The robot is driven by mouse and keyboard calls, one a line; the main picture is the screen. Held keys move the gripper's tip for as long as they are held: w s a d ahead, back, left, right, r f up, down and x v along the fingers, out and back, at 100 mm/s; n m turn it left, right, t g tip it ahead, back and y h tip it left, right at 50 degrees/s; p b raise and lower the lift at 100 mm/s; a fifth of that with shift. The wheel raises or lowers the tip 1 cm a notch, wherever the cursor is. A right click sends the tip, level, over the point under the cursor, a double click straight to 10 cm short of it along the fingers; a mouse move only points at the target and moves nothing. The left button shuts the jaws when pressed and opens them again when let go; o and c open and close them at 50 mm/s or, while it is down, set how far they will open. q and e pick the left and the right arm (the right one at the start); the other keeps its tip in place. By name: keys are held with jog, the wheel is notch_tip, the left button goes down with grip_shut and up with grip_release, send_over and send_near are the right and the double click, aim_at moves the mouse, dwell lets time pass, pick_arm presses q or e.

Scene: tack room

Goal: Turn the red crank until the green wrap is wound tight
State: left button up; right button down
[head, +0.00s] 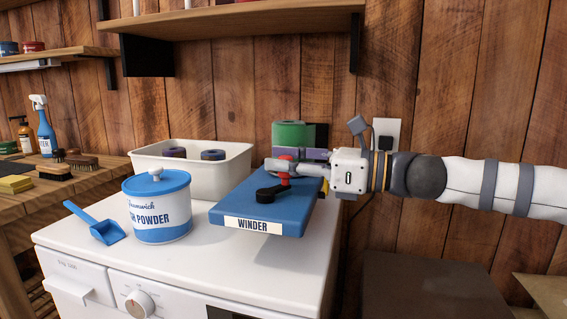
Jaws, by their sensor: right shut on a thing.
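The blue winder (262,208), with a "WINDER" label on its front edge, sits on top of the white washing machine (215,258). The crank has a black arm (271,192) lying over the winder's top and a red knob (285,181) standing up at its right end. My right gripper (286,170) comes in from the right and is shut on the red knob; its fingers hide part of it. The green wrap (291,134) shows as a roll at the back of the winder, behind the gripper. Its tightness cannot be told. My left gripper is not in view.
A white and blue powder tub (161,215) and a blue scoop (98,226) stand left of the winder. A cream bin (239,170) with dark rolls is behind them. A wooden shelf (240,20) hangs above. A wall outlet (386,137) is behind my right arm.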

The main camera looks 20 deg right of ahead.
jog(key=shift+s+f+m+t+h+b, duration=0.25)
jog(key=shift+m+t+h+b, duration=0.2)
jog(key=shift+m+t+h, duration=0.25)
jog(key=m+t+h+b, duration=0.1)
jog(key=h+b, duration=0.1)
jog(key=s+m+t+h+b, duration=0.1)
jog(key=m+t+h+b, duration=0.1)
jog(key=b, duration=0.1)
jog(key=shift+s+d+f, duration=0.1)
jog(key=shift+s+f, duration=0.1)
jog(key=m+h, duration=0.1)
jog(key=m+t+h+b, duration=0.1)
jog(key=s+h+b, duration=0.1)
jog(key=shift+r+m+t+h, duration=0.25)
jog(key=shift+m+t+h, duration=0.05)
jog(key=shift+m+t, duration=0.1)
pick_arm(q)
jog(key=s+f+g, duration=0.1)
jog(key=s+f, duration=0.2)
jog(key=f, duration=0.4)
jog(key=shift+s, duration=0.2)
pick_arm(e)
jog(key=shift+s+r+m+t+h, duration=0.1)
jog(key=shift+s+m+t+h, duration=0.1)
jog(key=shift+m+h, duration=0.55)
jog(key=shift+s+r+m+t+h, duration=0.1)
jog(key=shift+s+m+t+h, duration=0.2)
jog(key=shift+h, duration=0.75)
jog(key=shift+m+h, duration=0.25)
jog(key=shift+h, duration=0.05)
